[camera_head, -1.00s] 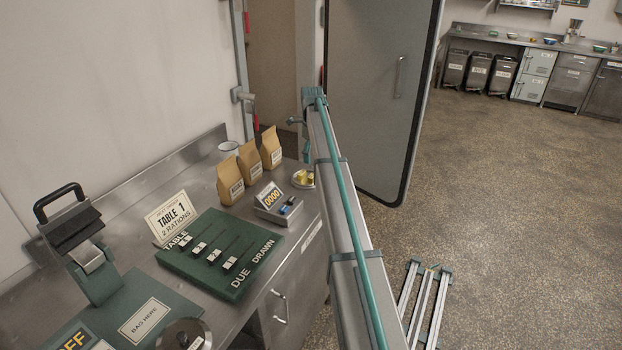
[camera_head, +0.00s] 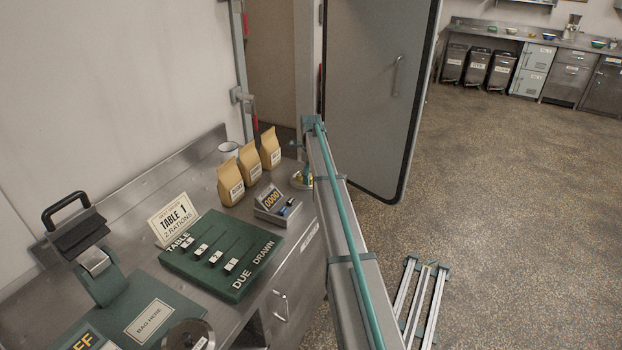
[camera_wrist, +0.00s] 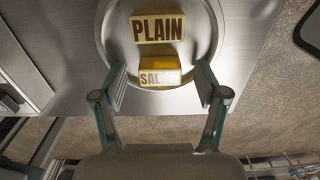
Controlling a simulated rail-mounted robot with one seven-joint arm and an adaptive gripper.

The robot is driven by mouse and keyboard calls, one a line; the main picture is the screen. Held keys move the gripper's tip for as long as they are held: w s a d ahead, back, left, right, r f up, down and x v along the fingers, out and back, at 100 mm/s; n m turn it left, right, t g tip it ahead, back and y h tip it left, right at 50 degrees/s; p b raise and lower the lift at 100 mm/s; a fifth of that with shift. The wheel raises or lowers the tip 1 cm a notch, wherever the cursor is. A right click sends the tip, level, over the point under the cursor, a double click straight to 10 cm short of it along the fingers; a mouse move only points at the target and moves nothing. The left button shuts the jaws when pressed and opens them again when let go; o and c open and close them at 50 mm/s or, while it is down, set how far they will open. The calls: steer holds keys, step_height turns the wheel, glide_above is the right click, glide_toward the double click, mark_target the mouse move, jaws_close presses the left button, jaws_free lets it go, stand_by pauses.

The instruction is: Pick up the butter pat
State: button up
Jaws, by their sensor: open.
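A round metal dish (camera_wrist: 206,22) sits near the counter's edge. In it are two blocks: one labelled PLAIN (camera_wrist: 157,28) with yellow edges, and a yellow one with a pale face reading SALTED (camera_wrist: 160,68), partly blurred. I take these as butter pats; the task does not say which one. My gripper (camera_wrist: 161,84) is open, one finger on each side of the SALTED block's near end, apart from it. Whether the fingertips are at its height I cannot tell. In the head view the dish (camera_head: 297,184) is partly hidden by my arm and gripper.
Left of the dish stand a number display reading 0000 (camera_head: 271,200) and several brown paper bags (camera_head: 230,182). A green DUE/DRAWN board (camera_head: 222,252) and a TABLE 1 sign (camera_head: 172,218) are further left.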

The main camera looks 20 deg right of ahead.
steer(key=c, duration=1)
steer(key=shift+r, duration=0.1)
